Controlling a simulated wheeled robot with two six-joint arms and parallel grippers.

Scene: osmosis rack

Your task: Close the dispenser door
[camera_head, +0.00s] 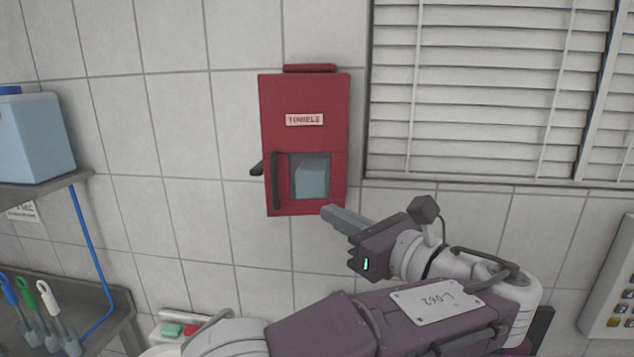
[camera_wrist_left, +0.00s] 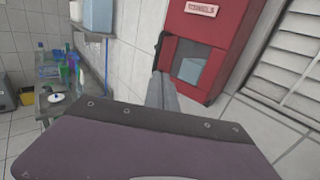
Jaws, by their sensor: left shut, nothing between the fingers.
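The red dispenser (camera_head: 305,95) hangs on the tiled wall with a label on its front. It also shows at the top of the left wrist view (camera_wrist_left: 228,42). Its front looks flush with the body, but I cannot tell whether the door is fully closed. A dark handle (camera_head: 275,180) runs upright at the lower left of the front, beside a window with a pale blue thing behind it. My left gripper (camera_head: 328,213) is shut and empty, just below and right of the dispenser's lower right corner, pointing left. I cannot tell if it touches. My right gripper is not in view.
A window with white blinds (camera_head: 480,90) fills the upper right. A shelf (camera_head: 50,190) with a pale blue container (camera_head: 35,138) is at the left, above a counter with brushes (camera_head: 45,310). A grey keypad panel (camera_head: 615,290) is at the right edge. The wall left of the dispenser is clear.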

